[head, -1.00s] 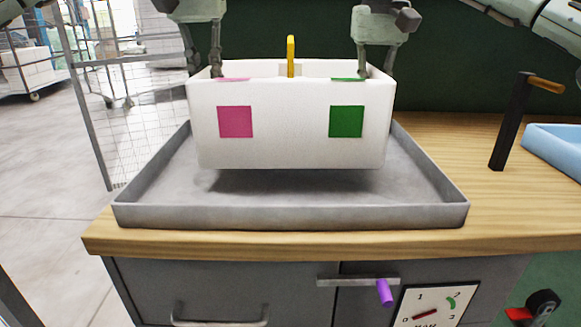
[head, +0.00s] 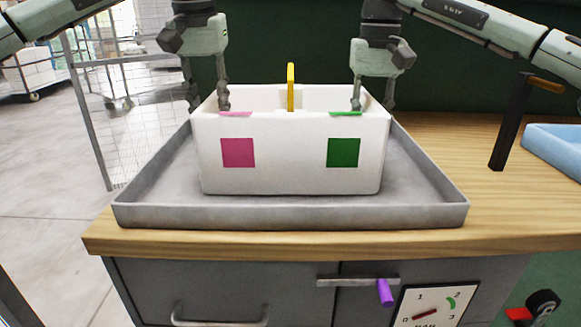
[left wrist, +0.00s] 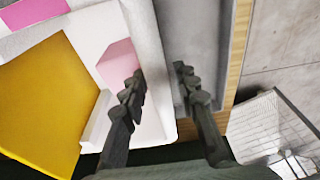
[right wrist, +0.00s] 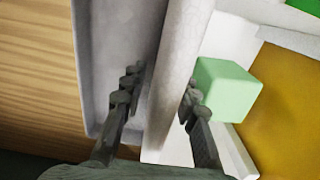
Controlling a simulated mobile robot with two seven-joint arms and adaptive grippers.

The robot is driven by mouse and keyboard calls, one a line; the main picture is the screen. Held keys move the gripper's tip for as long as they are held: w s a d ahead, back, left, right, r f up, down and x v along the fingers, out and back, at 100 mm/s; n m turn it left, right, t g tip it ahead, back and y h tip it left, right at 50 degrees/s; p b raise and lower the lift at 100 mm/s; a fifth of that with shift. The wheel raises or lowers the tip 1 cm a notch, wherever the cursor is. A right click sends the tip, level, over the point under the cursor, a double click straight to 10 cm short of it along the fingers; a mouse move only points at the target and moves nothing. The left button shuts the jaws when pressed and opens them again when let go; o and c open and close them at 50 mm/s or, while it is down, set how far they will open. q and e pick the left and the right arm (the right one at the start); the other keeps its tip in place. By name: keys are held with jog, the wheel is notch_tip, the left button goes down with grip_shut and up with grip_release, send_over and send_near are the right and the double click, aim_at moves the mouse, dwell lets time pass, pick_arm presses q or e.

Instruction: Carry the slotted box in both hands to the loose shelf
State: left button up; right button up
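The slotted white box (head: 290,180) has a pink and a green square on its front and an upright yellow divider (head: 291,88). It stands level in a shallow grey tray (head: 290,215), apparently on its floor. My left gripper (head: 207,107) straddles the box's left wall, one finger inside and one outside. In the left wrist view its fingers (left wrist: 159,82) stand apart with a gap beside the wall. My right gripper (head: 374,107) straddles the right wall likewise; in the right wrist view its fingers (right wrist: 163,85) are apart too. No separate shelf is identifiable.
The tray stands on a wooden worktop (head: 440,150). To the right are a dark post with a wooden handle (head: 512,120) and a blue tray (head: 555,150). A purple-tipped lever (head: 384,292) and a dial plate (head: 432,308) are below the front edge. A wire cage is at left.

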pick_arm(q)
jog(key=shift+d+r, duration=0.1)
pick_arm(e)
jog(key=shift+a, duration=0.1)
dwell(0.3)
pick_arm(q)
jog(key=shift+r, duration=0.3)
jog(key=r, duration=0.3)
jog(key=s+r, duration=0.1)
jog(key=r, duration=0.7)
jog(key=shift+s, duration=0.4)
pick_arm(e)
jog(key=shift+r, duration=0.25)
notch_tip(320, 180, up, 12)
jog(key=shift+f, duration=0.2)
pick_arm(q)
jog(key=shift+s, duration=0.1)
pick_arm(e)
jog(key=shift+s, duration=0.1)
